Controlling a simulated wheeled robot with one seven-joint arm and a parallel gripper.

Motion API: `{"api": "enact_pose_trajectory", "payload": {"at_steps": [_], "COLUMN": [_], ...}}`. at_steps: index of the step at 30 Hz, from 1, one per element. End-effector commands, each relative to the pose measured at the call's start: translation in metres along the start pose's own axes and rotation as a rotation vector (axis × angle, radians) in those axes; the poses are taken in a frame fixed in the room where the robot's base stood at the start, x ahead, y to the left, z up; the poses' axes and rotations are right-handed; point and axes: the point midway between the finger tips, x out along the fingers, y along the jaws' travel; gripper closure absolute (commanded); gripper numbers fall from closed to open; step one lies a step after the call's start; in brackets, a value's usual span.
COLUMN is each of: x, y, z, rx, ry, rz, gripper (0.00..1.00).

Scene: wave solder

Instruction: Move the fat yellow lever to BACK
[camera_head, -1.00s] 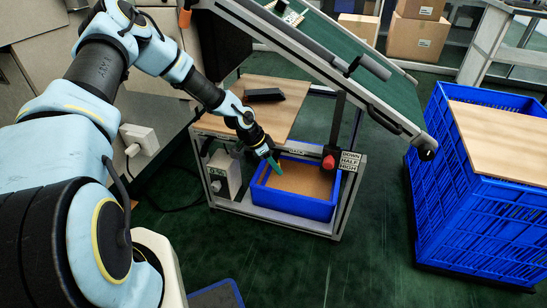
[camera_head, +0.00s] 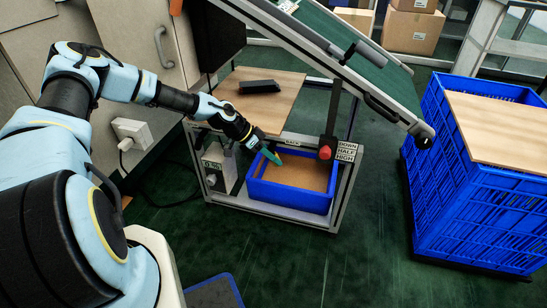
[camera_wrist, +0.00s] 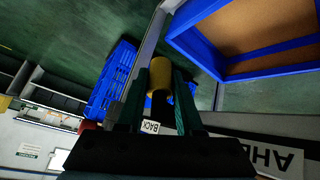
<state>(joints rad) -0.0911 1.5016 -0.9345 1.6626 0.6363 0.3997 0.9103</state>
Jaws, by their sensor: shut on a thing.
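The fat yellow lever (camera_wrist: 160,76) shows in the wrist view as a thick yellow knob on a dark stem. My gripper (camera_wrist: 161,90) is shut on it, one green finger on each side. A white BACK label (camera_wrist: 150,127) is near the lever's stem, slightly left in the wrist view. A larger label, partly cut off and starting AHE (camera_wrist: 272,158), is at lower right. In the head view my gripper (camera_head: 272,154) is at the stand's front rail, left of the BACK label (camera_head: 291,145); the lever is hidden there.
A blue bin (camera_head: 292,201) stands below the rail. A red knob (camera_head: 325,152) with DOWN, HALF, HIGH labels (camera_head: 347,151) is to the right. A wooden board (camera_head: 290,90) holds a black object (camera_head: 260,86). A blue crate (camera_head: 475,190) stands at right, with open floor between.

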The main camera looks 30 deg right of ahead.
Motion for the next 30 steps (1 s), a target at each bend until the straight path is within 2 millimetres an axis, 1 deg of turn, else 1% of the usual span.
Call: {"api": "enact_pose_trajectory", "payload": {"at_steps": [1, 2, 4, 11, 14, 17, 24, 27, 30], "x": [0.0, 0.0, 0.0, 0.0, -0.005, -0.017, -0.064, -0.082, -0.096], "y": [-0.001, -0.001, -0.001, 0.0, -0.001, -0.001, -0.001, -0.001, -0.001], "z": [0.0, 0.0, 0.0, 0.001, 0.0, 0.0, 0.0, 0.001, 0.0], "rx": [-0.001, -0.001, -0.001, -0.001, -0.001, -0.002, -0.001, -0.002, -0.001], "ry": [0.0, 0.0, 0.0, -0.001, -0.001, -0.001, -0.001, -0.001, -0.001], "rz": [-0.002, -0.002, -0.001, -0.001, -0.002, -0.003, -0.004, -0.003, -0.003], "gripper": [1.0, 0.62, 0.54, 0.53, 0.53, 0.53, 0.53, 0.53, 0.53]}}
